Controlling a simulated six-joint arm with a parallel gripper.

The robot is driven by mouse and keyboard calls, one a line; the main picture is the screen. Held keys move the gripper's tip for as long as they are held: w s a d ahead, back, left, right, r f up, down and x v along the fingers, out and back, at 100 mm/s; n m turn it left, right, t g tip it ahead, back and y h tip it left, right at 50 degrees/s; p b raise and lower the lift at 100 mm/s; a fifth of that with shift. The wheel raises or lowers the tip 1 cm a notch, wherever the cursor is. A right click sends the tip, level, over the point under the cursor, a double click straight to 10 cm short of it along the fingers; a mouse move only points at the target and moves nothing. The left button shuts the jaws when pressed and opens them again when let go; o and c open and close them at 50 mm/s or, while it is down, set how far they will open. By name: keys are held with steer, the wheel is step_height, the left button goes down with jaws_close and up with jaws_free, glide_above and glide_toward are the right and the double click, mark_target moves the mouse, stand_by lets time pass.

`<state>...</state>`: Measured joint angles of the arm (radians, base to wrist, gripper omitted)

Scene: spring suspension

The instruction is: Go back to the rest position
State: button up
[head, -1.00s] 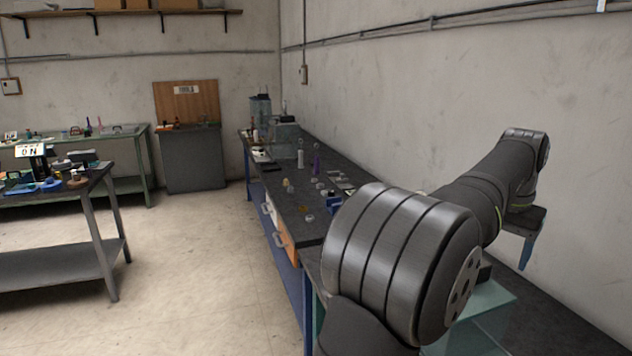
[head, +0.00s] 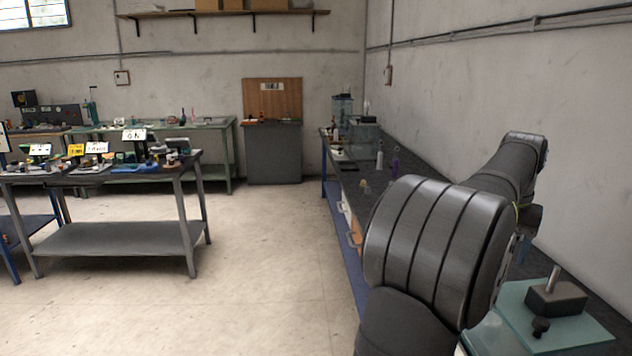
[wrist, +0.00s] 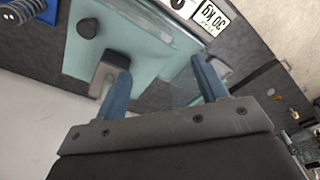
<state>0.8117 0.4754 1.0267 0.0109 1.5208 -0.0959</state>
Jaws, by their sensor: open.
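My gripper (wrist: 163,82) is open in the wrist view, with two blue fingers spread apart and nothing held between them. In the head view my gripper is mostly hidden behind my own arm; only a bit of blue finger shows. A pale teal plate (head: 590,335) at the lower right bears a dark block with an upright metal pin (head: 556,298) and a small black knob (head: 541,327). The plate also shows in the wrist view (wrist: 140,50), with a grey block (wrist: 105,72) partly behind the left finger. I cannot tell whether the finger touches it.
A dark workbench (head: 400,160) runs along the right wall, with bottles and small parts on it. A grey table (head: 120,235) with labelled items stands left, and the floor between is clear.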

steer(key=w+f+m, duration=0.2)
steer(key=w+f, duration=0.3)
steer(key=w, duration=0.5)
steer(key=w+d+f+m, duration=0.1)
steer(key=d+m, duration=0.4)
steer(key=d, duration=0.1)
steer(key=shift+f+g, duration=0.25)
steer(key=shift+g, duration=0.15)
steer(key=shift+w+a, duration=0.1)
steer(key=s+a+r+n, duration=0.2)
steer(key=a+n, duration=0.3)
steer(key=a, duration=0.2)
steer(key=s+r+n, duration=0.2)
steer(key=s+r, duration=0.1)
steer(key=s, duration=0.4)
steer(key=shift+s+d+r+t, duration=0.25)
steer(key=shift+s+r+t, duration=0.1)
steer(key=shift+s+t, duration=0.05)
steer(key=shift+w, duration=0.1)
